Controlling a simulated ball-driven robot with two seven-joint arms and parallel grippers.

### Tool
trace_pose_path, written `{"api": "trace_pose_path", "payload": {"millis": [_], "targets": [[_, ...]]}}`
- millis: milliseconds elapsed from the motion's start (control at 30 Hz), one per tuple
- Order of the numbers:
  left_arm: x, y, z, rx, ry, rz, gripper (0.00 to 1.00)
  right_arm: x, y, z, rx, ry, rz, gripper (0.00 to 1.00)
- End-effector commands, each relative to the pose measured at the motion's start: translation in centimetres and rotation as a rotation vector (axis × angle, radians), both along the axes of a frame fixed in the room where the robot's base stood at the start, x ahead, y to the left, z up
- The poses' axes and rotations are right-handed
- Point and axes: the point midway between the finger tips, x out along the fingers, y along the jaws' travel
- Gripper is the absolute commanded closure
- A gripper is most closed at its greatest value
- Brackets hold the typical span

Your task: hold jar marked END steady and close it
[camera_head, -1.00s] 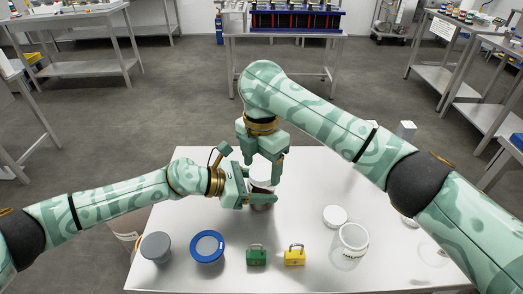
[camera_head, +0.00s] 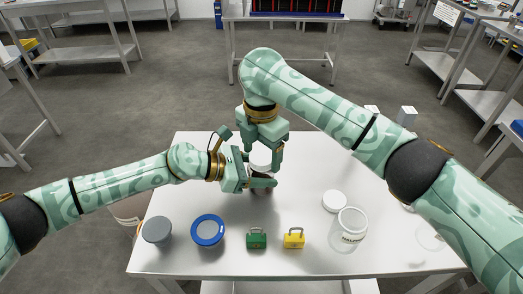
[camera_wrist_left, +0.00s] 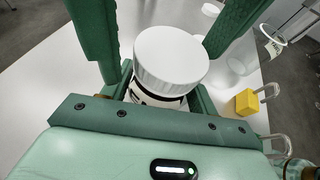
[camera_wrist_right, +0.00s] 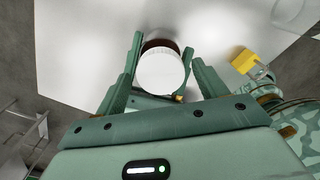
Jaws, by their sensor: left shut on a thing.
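A jar with a white ribbed lid (camera_wrist_left: 170,60) stands upright near the middle of the table. Its marking is mostly hidden and I cannot read it. My left gripper (camera_head: 262,183) is shut around the jar's body below the lid. The lid sits on top of the jar and also shows in the right wrist view (camera_wrist_right: 161,72); I cannot tell how tight it is. My right gripper (camera_wrist_right: 163,48) points down from above. Its fingers stand apart on either side of the lid, with small gaps visible in the left wrist view.
On the white table (camera_head: 230,258) stand a grey-topped container (camera_head: 157,230), a blue-rimmed container (camera_head: 207,232), a green padlock (camera_head: 256,239), a yellow padlock (camera_head: 294,239), a clear labelled jar (camera_head: 350,228) and a loose white lid (camera_head: 334,201). White boxes (camera_head: 407,115) stand at the back right.

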Motion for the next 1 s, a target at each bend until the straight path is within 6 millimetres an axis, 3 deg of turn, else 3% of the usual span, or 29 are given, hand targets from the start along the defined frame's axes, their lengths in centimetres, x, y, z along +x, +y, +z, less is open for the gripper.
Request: {"api": "trace_pose_path", "payload": {"millis": [367,467,800,1000], "targets": [[0.0,0.0,0.0,0.0,0.001,-0.001,1.0,0.0,0.0,0.5,0.0,-0.001,0.0,0.25],[0.0,0.0,0.0,0.0,0.001,-0.001,1.0,0.1,0.0,1.8,0.001,-0.003,0.001,0.25],[0.0,0.0,0.0,0.0,0.001,0.0,1.0,0.2,0.0,8.9,-0.001,-0.004,0.0,0.25],[0.0,0.0,0.0,0.0,0.001,0.0,1.0,0.1,0.0,11.4,-0.001,-0.001,0.0,0.25]]}}
